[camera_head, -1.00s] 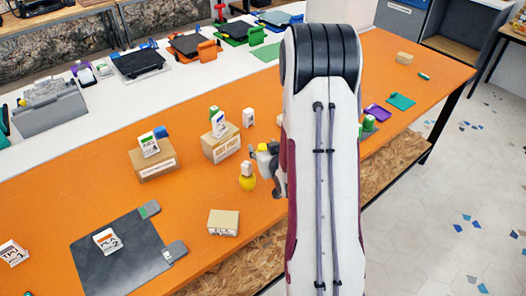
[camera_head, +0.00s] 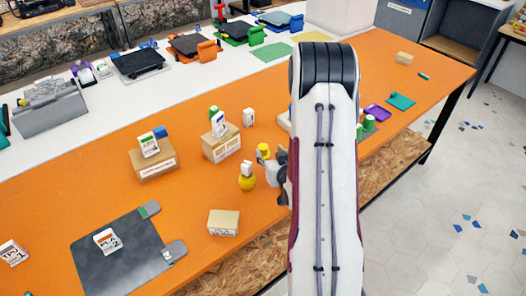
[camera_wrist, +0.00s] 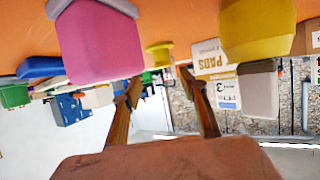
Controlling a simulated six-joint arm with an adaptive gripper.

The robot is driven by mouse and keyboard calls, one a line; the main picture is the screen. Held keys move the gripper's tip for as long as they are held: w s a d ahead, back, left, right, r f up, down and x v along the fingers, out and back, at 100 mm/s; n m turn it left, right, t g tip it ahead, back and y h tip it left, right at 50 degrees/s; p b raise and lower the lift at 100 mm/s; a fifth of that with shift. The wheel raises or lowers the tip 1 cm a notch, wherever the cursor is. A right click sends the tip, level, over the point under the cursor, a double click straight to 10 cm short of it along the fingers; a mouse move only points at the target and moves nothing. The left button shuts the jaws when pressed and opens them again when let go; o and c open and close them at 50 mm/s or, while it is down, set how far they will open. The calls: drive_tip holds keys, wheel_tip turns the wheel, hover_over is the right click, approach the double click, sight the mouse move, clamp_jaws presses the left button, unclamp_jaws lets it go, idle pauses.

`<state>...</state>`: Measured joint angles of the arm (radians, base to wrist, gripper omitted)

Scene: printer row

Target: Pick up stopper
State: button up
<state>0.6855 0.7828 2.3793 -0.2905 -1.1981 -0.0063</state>
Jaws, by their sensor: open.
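A small yellow piece (camera_wrist: 158,54), which looks like the stopper, stands on the orange table. In the wrist view, where the table is at the top, it lies ahead between my fingers and apart from them. My gripper (camera_wrist: 158,76) is open and empty, with one finger on each side of the picture's middle. In the head view the yellow stopper (camera_head: 264,148) shows just beyond my gripper (camera_head: 268,162), partly covered by it. My arm hides the table behind it, and the exact gap cannot be told.
A yellow flask with a pale cap (camera_head: 247,178) stands left of my gripper and shows large in the wrist view (camera_wrist: 258,30). A pink object (camera_wrist: 98,42) is close on the other side. Cartons (camera_head: 222,145) stand behind; a small box (camera_head: 223,222) is nearer the table's front edge.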

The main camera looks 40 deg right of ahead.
sight(263, 147)
drive_tip(key=shift+x, duration=1)
drive_tip(key=shift+w+d+f, duration=0.1)
drive_tip(key=shift+w+f, duration=0.25)
drive_tip(key=shift+w, duration=0.35)
drive_tip(key=shift+w+d+f, duration=0.1)
drive_tip(key=shift+w+f, duration=0.25)
drive_tip(key=shift+w, duration=0.4)
drive_tip(key=shift+x, duration=1)
clamp_jaws()
